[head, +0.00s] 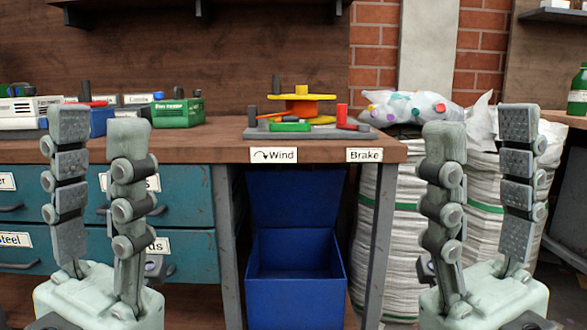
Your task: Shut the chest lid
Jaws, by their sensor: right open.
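A blue chest (297,298) stands on the floor under the workbench. Its lid (296,198) is raised and leans back behind the box, so the dark inside shows. The lid's top edge is in shadow under the bench top. My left gripper (99,122) is upright at the left, in front of the drawers, with its fingers apart and nothing between them. My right gripper (482,124) is upright at the right, in front of the sacks, open and empty. Both are well to the sides of the chest and touch nothing visible.
The workbench (225,150) has legs on both sides of the chest and carries a grey board (310,134) with a yellow wheel. Blue drawers (190,258) are at left. White sacks (395,240) stand at right. The space before the chest looks clear.

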